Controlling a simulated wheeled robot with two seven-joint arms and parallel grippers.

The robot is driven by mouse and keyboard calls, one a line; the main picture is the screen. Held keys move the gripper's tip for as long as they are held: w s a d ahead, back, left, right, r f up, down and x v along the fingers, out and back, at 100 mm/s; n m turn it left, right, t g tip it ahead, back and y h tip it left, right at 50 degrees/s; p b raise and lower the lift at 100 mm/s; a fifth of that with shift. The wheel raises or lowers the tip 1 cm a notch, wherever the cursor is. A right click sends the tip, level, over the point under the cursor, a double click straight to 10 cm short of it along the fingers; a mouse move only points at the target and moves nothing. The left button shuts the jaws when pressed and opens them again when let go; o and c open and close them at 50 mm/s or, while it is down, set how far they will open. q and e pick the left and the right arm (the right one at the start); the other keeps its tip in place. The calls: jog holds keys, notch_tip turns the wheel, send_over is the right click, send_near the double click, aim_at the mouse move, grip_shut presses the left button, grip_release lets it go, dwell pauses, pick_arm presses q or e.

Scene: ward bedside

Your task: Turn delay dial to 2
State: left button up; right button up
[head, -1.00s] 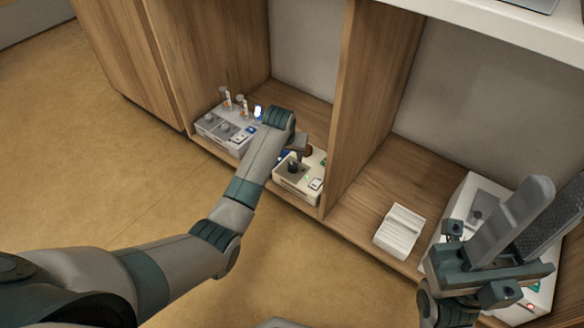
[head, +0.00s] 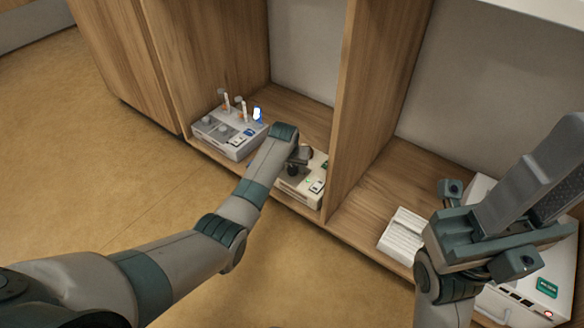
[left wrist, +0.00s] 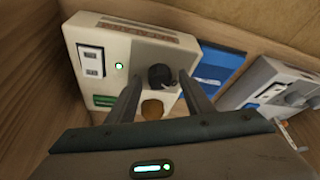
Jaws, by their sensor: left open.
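A cream box (head: 290,187) stands on the shelf left of the upright divider, partly hidden by my left arm. In the left wrist view the box (left wrist: 115,45) has a black round dial (left wrist: 160,75), a green light, a white switch and a green label. My left gripper (left wrist: 159,78) is open, with one finger on each side of the dial; I cannot tell whether they touch it. In the head view the left gripper (head: 302,155) is over the box. The dial's setting is too small to read. My right gripper (head: 530,185) is at the right, away from the dial.
A grey device (head: 228,140) with upright vials stands left of the cream box. A blue item (left wrist: 218,68) lies between them. The wooden divider (head: 365,90) rises close on the right. Beyond it are a white ribbed block (head: 402,234) and a white device (head: 525,295).

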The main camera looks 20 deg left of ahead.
pick_arm(q)
jog(key=c, duration=1)
jog(key=shift+c, duration=0.2)
